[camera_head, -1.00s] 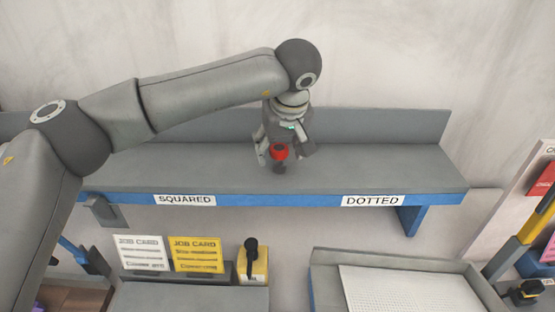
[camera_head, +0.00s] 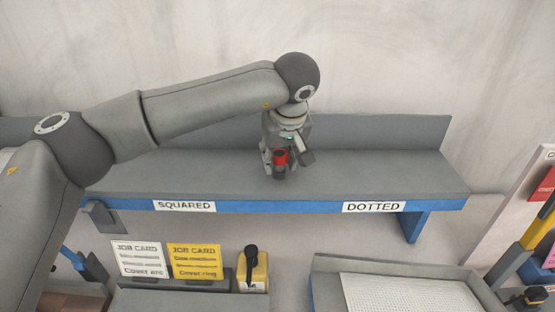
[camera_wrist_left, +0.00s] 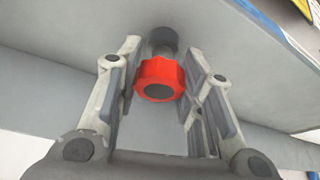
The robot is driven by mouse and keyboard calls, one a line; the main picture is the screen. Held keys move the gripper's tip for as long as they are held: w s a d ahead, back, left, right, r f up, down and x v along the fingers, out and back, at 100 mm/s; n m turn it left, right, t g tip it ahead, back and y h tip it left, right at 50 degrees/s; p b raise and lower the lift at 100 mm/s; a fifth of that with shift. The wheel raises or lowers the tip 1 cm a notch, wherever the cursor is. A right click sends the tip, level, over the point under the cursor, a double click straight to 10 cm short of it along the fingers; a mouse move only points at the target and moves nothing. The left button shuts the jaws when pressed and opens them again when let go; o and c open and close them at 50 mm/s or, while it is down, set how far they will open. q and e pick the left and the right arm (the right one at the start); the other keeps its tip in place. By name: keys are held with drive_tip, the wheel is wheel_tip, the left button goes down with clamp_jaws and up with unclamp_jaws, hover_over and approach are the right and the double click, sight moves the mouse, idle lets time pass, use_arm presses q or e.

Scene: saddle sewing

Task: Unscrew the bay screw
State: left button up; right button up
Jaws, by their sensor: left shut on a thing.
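The bay screw has a red knob (camera_head: 281,158) with a dark stem below it. It is at the shelf (camera_head: 385,170), between the SQUARED and DOTTED labels. In the left wrist view the red ribbed knob (camera_wrist_left: 160,79) with a dark centre lies between the two finger pads, and a grey shaft with a dark end shows behind it. My left gripper (camera_head: 283,160) comes down from above and is shut on the knob; the wrist view shows its fingers (camera_wrist_left: 161,88) on either side. The stem's seat is not clear. My right gripper is not in view.
Below the shelf are a white job card (camera_head: 138,259), a yellow job card (camera_head: 195,262) and a yellow box with a black knob (camera_head: 252,271). A grey tray with a white perforated sheet (camera_head: 410,296) is at lower right. The shelf top right of the gripper is clear.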

use_arm(q)
drive_tip(key=n+y, duration=0.1)
drive_tip(key=n, duration=0.2)
drive_tip(key=shift+d+r+n+g+y, duration=0.1)
drive_tip(key=shift+n+g+y, duration=0.25)
drive_tip(key=shift+n, duration=0.65)
drive_tip(key=shift+n+g+p, duration=0.25)
drive_tip(key=shift+n+p, duration=0.15)
drive_tip(key=shift+n, duration=0.4)
drive_tip(key=shift+y, duration=0.25)
drive_tip(key=shift+n+p, duration=0.45)
drive_tip(key=shift+n, duration=0.35)
drive_tip(key=shift+w+n+g+y+p, duration=0.1)
drive_tip(key=shift+n+g+y+p, duration=0.2)
drive_tip(key=shift+n+g, duration=0.3)
drive_tip(key=shift+n, duration=0.3)
